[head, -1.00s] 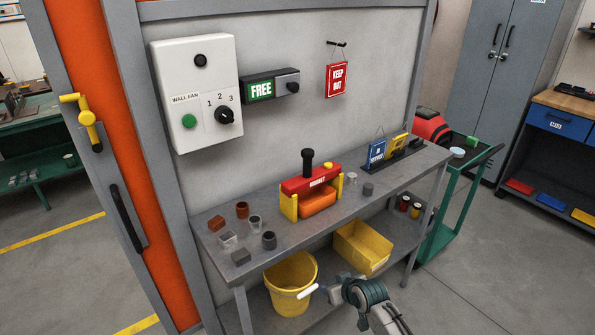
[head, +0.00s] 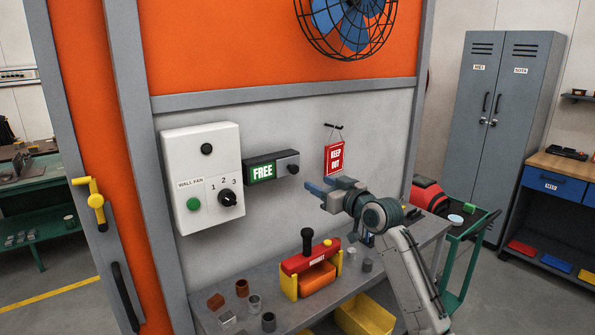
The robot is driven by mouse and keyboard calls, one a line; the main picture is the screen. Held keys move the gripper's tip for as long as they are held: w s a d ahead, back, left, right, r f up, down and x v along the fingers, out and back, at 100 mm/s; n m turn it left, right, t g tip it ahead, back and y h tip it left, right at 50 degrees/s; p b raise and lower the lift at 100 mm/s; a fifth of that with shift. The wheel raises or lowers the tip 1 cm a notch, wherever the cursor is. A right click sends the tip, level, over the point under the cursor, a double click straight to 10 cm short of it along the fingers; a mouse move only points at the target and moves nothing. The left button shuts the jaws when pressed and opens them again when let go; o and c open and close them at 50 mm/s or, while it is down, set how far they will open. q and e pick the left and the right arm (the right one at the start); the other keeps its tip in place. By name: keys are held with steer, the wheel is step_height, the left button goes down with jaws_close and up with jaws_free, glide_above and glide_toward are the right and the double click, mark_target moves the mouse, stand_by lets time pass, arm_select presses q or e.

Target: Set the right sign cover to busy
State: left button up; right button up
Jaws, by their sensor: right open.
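The sign (head: 262,172) is a dark box on the wall that shows FREE in white on green on its left half. Its grey cover (head: 282,165) sits over the right half, with a black knob (head: 293,169) sticking out. My right gripper (head: 320,187) is open and empty, to the right of the cover and a little lower in the picture, apart from it. Its blue-grey fingers point left toward the wall. What the cover hides cannot be seen. My left gripper is not in view.
A white wall fan box (head: 203,150) with a green button and dial is left of the sign. A red KEEP OUT tag (head: 335,159) hangs just above my right gripper. Below is a bench (head: 275,285) with a red and orange magnet tool (head: 310,270) and small cups.

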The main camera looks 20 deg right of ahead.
mark_target(295, 170)
steer(key=p+x, duration=0.2)
steer(key=x, duration=0.3)
steer(key=p+x, duration=0.2)
steer(key=x, duration=0.2)
steer(key=shift+w+r, duration=0.2)
steer(key=shift+w, duration=0.2)
steer(key=shift+w+a+f, duration=0.15)
steer(key=shift+w+a, duration=0.05)
steer(key=shift+w, duration=0.35)
steer(key=shift+c, duration=0.5)
jaws_close()
